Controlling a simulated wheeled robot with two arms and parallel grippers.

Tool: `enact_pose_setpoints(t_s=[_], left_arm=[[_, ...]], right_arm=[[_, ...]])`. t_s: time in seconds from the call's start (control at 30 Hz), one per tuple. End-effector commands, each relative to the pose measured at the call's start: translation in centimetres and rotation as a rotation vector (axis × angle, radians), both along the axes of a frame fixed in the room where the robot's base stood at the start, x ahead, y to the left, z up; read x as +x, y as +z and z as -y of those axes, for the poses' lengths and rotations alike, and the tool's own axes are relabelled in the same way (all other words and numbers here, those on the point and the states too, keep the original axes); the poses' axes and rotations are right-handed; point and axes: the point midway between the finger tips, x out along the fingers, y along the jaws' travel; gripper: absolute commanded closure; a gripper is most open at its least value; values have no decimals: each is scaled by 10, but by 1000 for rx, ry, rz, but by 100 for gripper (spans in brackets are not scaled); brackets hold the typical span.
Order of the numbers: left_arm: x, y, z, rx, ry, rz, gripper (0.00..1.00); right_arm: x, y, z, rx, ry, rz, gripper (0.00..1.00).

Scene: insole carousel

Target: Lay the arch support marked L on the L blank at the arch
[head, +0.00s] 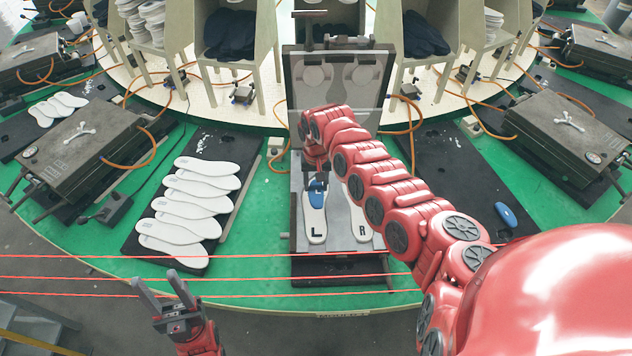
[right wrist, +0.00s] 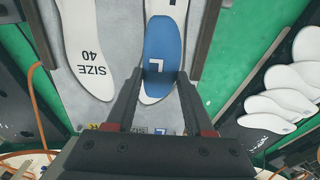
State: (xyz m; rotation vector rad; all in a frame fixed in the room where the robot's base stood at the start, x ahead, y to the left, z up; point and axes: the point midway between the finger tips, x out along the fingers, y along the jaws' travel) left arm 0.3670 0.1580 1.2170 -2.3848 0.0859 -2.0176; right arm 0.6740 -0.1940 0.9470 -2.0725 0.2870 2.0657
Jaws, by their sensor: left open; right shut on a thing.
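The blue arch support marked L (head: 317,197) is over the upper left part of the white L blank (head: 316,235), in the open press mould (head: 297,240). In the right wrist view the support (right wrist: 163,40) lines up lengthwise with the blank (right wrist: 152,99); I cannot tell if it fully touches it. My right gripper (head: 318,182) is shut on the support, its fingertips (right wrist: 158,78) on either side. The R blank (head: 360,228), partly hidden by my right arm, lies beside; its "SIZE 40" print shows in the wrist view (right wrist: 88,45). My left gripper (head: 163,290) is open and empty.
Another blue arch support (head: 507,214) lies on the black mat (head: 440,175) at right. Several white insoles (head: 185,210) lie on the left mat. The upright mould lid (head: 338,80) stands behind the blanks. Red beams (head: 120,277) cross in front.

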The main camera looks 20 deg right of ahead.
Motion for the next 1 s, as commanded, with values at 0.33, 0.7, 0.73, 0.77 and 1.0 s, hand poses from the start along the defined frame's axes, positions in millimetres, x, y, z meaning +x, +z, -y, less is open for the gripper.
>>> enact_pose_setpoints(t_s=[0.33, 0.7, 0.73, 0.77, 1.0], left_arm=[[0, -20, 0, 0, 0, 0, 50], [0, -39, 0, 0, 0, 0, 50], [0, -40, 0, 0, 0, 0, 50], [0, -41, 0, 0, 0, 0, 50], [0, -48, 0, 0, 0, 0, 50]], right_arm=[[0, -31, 0, 0, 0, 0, 99], [0, -59, -1, 1, 1, 1, 99], [0, -61, -1, 1, 1, 1, 99], [0, -63, -1, 1, 1, 1, 99], [0, -73, 0, 1, 0, 0, 99]])
